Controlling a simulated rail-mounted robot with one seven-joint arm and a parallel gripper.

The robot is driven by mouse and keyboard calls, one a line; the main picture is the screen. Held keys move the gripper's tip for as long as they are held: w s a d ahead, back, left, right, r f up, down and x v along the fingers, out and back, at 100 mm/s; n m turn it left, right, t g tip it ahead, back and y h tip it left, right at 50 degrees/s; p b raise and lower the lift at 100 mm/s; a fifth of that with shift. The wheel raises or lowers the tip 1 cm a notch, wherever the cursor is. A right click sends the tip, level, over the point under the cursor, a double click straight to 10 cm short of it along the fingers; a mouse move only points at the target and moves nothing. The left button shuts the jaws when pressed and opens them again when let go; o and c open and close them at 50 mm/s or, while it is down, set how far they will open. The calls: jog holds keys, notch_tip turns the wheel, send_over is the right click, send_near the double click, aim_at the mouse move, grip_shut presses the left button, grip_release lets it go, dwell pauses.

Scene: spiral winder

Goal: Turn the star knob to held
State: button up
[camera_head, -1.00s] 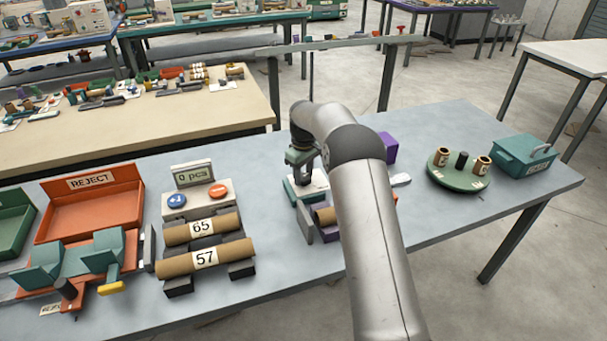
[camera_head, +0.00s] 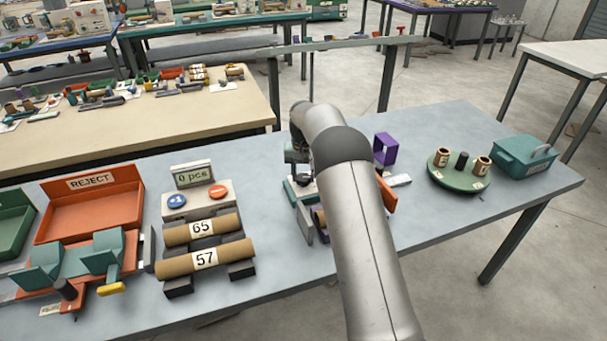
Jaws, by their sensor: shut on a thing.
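My gripper (camera_head: 299,172) is at the winder fixture (camera_head: 308,232) in the middle of the table, low over its back part. It is shut on a small part there that I take to be the star knob. The knob itself is hidden by the gripper and my wrist, so its setting cannot be read. The fixture shows a grey upright plate and a pale label. A brown tube lies in it, partly behind my arm. An orange plate (camera_head: 387,195) shows to the right of my arm.
Tubes marked 65 (camera_head: 180,236) and 57 (camera_head: 178,267) lie on a rack left of the fixture, before a counter box (camera_head: 197,199) reading 0 pcs. An orange REJECT tray (camera_head: 60,219) is further left. At right are a purple frame (camera_head: 392,148), green turntable (camera_head: 440,180) and teal box (camera_head: 510,155).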

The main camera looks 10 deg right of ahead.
aim_at(304, 177)
jog(key=shift+r+m, duration=0.1)
jog(key=shift+m, duration=0.5)
jog(key=o, duration=1)
jog(key=shift+c, duration=0.2)
notch_tip(304, 177, up, 17)
jog(key=shift+r, duration=0.2)
